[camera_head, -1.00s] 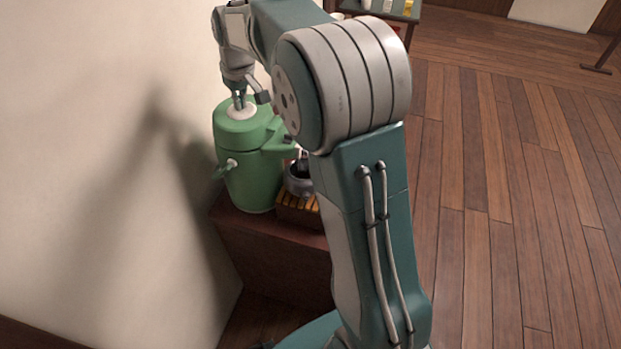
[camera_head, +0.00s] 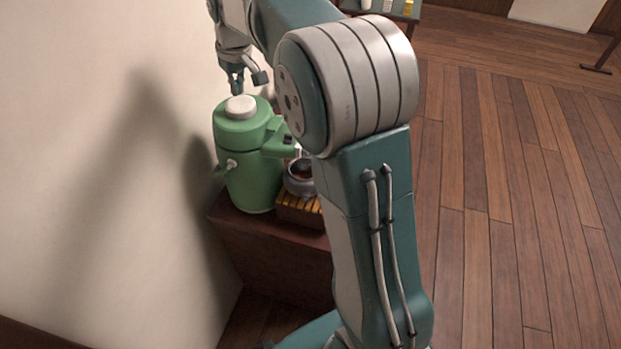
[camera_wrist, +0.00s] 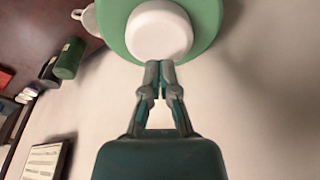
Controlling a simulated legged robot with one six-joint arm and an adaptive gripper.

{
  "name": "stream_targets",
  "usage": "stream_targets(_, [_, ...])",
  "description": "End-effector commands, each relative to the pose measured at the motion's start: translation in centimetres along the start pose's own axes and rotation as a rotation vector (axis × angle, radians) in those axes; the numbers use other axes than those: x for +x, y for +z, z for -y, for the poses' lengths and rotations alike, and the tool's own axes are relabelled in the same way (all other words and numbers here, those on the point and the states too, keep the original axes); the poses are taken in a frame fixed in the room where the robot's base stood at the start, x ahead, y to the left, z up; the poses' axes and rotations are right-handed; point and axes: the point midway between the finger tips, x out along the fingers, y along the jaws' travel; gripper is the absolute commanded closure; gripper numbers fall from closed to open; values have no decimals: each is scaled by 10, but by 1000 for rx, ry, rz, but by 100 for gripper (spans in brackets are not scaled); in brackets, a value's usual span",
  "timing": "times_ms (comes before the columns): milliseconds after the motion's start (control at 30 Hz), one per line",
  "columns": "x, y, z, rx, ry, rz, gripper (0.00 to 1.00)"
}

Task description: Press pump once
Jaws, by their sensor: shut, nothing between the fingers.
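The green pump pot (camera_head: 248,165) stands upright on a dark wooden cabinet close to the wall. Its round white pump button (camera_head: 240,107) is on top of the lid and stands raised. My gripper (camera_head: 238,92) is shut and empty, a little above the button with a small gap between them. In the wrist view the closed fingertips (camera_wrist: 160,64) appear at the near edge of the white button (camera_wrist: 160,30). A dark round cup (camera_head: 299,177) with brown contents sits under the pot's spout, partly hidden by my arm.
The cup rests on a slatted wooden stand (camera_head: 297,208) on the dark cabinet (camera_head: 270,250). The wall (camera_head: 90,130) is close on the left. A small table with items (camera_head: 385,8) stands at the back. Wooden floor (camera_head: 510,200) is open on the right.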

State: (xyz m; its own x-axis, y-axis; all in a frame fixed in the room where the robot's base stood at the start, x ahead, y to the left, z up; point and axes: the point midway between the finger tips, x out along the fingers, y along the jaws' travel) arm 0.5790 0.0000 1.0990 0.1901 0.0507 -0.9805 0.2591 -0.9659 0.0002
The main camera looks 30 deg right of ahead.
Motion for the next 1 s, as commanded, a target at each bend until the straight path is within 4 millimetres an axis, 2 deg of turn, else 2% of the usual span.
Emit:
stream_targets(533, [-2,0,0,0,0,-1,100])
stream_targets(1000, [-40,-8,0,0,1,-3,100])
